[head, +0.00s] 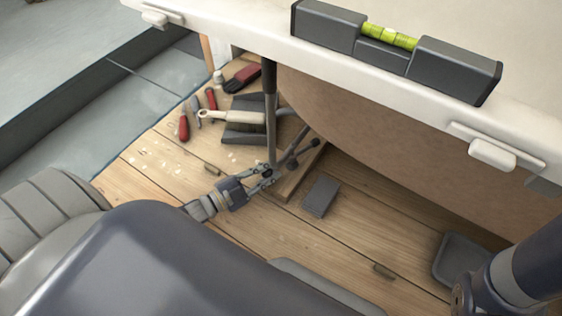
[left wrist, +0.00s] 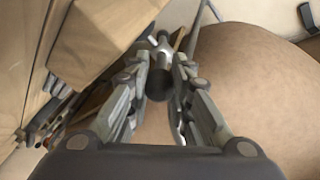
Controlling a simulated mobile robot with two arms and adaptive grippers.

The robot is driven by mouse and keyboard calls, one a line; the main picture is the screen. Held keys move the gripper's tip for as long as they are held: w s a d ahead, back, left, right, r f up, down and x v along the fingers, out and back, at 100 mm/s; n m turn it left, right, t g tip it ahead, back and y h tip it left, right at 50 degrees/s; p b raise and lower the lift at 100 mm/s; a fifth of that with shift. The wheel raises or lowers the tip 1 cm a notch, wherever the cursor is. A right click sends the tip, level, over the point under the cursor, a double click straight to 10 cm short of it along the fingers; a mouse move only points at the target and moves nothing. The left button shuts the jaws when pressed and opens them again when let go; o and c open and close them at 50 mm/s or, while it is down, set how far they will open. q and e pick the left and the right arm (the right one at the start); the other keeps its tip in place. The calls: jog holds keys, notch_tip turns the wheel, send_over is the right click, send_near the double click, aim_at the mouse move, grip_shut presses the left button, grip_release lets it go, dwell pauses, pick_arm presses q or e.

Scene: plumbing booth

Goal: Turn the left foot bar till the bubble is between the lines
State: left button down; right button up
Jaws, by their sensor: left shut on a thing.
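A dark grey spirit level (head: 395,50) lies on the white bath's rim (head: 430,98). Its yellow-green vial (head: 390,37) faces up; the bubble's place between the lines is too small to tell. Below, a dark upright leg (head: 269,100) reaches the floor, with foot bars (head: 293,160) ending in dark knobs near its base. My left gripper (head: 268,172) is low at the leg's base, shut on a foot bar. My right gripper is not in view.
A grey pad (head: 321,196) lies right of my left gripper. The bath's brown side (head: 370,125) hangs close over the wooden floor (head: 150,165).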

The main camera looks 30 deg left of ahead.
pick_arm(q)
jog(key=c, duration=1.4)
grip_release()
jog(key=shift+a, duration=0.1)
jog(key=shift+s, duration=0.1)
jog(key=v, duration=1.2)
